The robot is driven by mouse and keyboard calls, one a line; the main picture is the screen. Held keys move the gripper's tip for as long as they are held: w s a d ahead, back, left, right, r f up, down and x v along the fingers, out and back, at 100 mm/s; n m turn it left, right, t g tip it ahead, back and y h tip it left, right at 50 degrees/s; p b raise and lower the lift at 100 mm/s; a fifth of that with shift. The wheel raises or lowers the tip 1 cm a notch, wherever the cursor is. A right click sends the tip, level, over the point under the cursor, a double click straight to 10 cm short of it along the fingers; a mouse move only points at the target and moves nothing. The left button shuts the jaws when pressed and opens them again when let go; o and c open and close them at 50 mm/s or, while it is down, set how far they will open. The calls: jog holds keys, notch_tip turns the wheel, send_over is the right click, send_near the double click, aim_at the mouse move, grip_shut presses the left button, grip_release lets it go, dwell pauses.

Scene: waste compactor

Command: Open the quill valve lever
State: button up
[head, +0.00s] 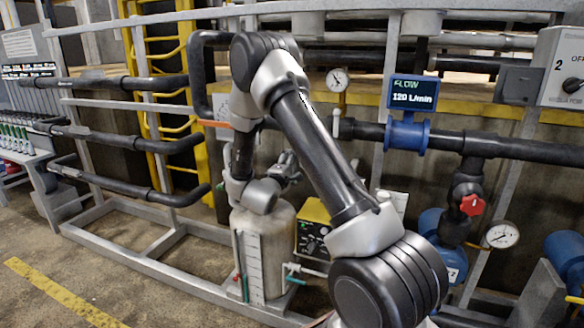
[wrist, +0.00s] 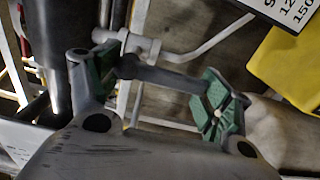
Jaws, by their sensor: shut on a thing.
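In the wrist view, my gripper (wrist: 163,88) has its two green-padded fingers around a dark grey bar (wrist: 165,79), which looks like the quill valve lever. The bar spans from the left pad to the right pad. A pale grey pipe fitting (wrist: 140,45) sits just beyond it, close to the bar's left end; I cannot tell how they join. In the head view, my gripper (head: 287,168) is above the white tank, with its fingers pointing up and right. The lever cannot be made out there behind my arm and gripper.
The white tank (head: 268,245) and yellow pump box (head: 313,228) stand below my gripper. A dark pipe with the blue flow meter (head: 408,135) runs to the right, above a red valve knob (head: 472,205). An orange handle (head: 215,124) is left of my arm.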

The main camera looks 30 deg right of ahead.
jog(key=o, duration=1.4)
jog(key=shift+o, duration=0.2)
jog(key=v, duration=1.2)
